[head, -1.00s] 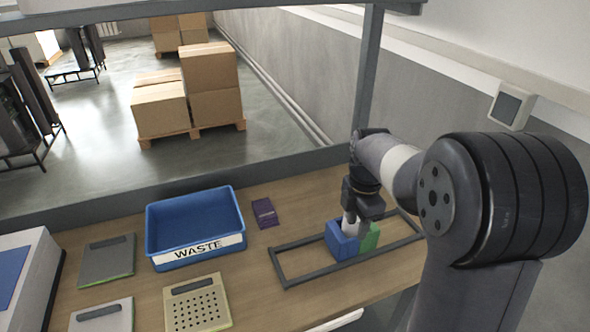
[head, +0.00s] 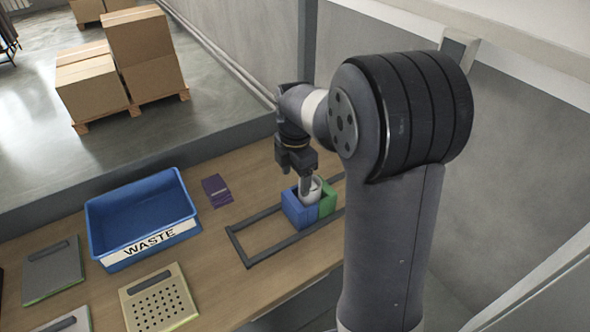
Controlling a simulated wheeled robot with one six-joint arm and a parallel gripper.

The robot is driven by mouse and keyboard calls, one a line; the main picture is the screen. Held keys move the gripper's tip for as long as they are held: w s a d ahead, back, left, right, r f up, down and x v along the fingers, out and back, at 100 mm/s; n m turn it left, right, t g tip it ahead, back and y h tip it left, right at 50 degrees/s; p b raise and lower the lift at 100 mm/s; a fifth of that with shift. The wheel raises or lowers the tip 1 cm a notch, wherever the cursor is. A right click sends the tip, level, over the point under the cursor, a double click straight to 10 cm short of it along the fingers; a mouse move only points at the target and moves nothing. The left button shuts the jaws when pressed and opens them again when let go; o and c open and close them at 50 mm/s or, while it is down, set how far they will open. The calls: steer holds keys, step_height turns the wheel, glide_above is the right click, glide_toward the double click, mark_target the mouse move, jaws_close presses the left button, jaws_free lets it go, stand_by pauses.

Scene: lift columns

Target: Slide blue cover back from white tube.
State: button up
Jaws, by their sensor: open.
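The blue cover (head: 299,213) is a blue block on the wooden workbench, inside a dark rectangular frame. A green block (head: 328,199) stands right beside it. The white tube (head: 314,193) stands between the two, its upper part showing above them and its lower part hidden. My gripper (head: 305,189) points down from above, with its fingers close to the tube's top and the blue cover. The jaws are open. I cannot tell whether a finger touches the tube or the cover.
The dark frame (head: 240,248) lies around the blocks, with bare space inside it to their left. A blue WASTE bin (head: 150,240) stands left, with a purple packet (head: 217,190) between. A perforated beige plate (head: 158,300) and grey plates lie at lower left.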

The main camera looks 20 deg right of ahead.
mark_target(295, 200)
steer(key=o, duration=0.7)
step_height(295, 200, down, 9)
steer(key=shift+f+p, duration=0.15)
steer(key=shift+p, duration=0.3)
steer(key=shift+c, duration=0.2)
steer(key=shift+c, duration=0.4)
steer(key=shift+a, duration=0.1)
steer(key=c, duration=0.9)
